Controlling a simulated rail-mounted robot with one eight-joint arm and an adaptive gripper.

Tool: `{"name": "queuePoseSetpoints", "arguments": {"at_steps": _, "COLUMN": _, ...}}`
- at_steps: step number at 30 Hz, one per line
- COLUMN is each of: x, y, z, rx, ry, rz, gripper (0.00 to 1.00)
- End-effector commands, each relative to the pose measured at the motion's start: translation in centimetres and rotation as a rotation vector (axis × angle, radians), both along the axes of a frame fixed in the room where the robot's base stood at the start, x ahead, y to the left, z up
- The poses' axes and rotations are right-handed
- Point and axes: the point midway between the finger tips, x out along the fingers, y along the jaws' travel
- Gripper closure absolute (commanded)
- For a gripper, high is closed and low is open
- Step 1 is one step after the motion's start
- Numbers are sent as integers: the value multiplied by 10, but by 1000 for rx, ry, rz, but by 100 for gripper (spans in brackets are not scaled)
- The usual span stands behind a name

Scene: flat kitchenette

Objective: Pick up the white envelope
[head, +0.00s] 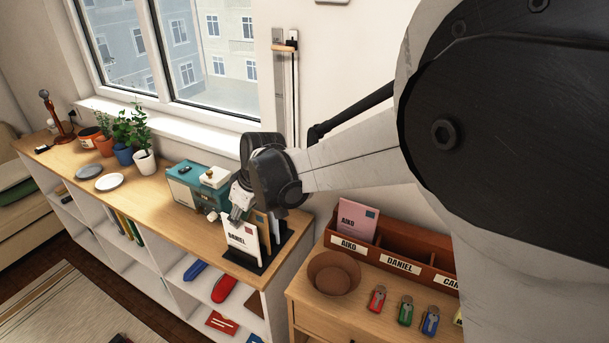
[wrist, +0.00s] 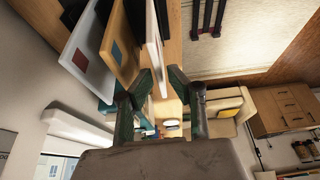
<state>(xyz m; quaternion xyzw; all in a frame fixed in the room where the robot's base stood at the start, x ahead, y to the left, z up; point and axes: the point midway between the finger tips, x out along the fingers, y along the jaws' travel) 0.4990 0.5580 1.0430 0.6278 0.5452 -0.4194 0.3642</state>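A white envelope (head: 242,241) marked DANIEL stands upright at the front of a black holder (head: 258,264) on the wooden shelf top. It also shows in the wrist view (wrist: 154,36), nearly edge-on. My gripper (head: 238,214) is at its upper edge in the head view. In the wrist view my gripper (wrist: 162,78) is open, and the envelope's near edge reaches between or just beyond the fingertips; exact contact cannot be told. A tan envelope (wrist: 120,42) and a pale envelope with a red stamp (wrist: 88,52) stand beside it in the wrist view.
A teal box (head: 187,183) stands left of the holder, with plants and plates farther left. At right, a brown sorter (head: 375,254) labelled AIKO and DANIEL holds a pink envelope (head: 356,218). A brown bowl (head: 334,273) and small coloured items stand before it.

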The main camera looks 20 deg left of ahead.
Motion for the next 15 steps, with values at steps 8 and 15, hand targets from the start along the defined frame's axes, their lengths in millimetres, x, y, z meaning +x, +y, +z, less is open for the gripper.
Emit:
{"name": "queuePoseSetpoints", "arguments": {"at_steps": 8, "x": 2, "y": 6, "z": -14, "rx": 0, "ry": -1, "rz": -1, "gripper": 83}}
{"name": "queuePoseSetpoints", "arguments": {"at_steps": 15, "x": 4, "y": 18, "z": -39, "rx": 0, "ry": 0, "rz": -2, "gripper": 83}}
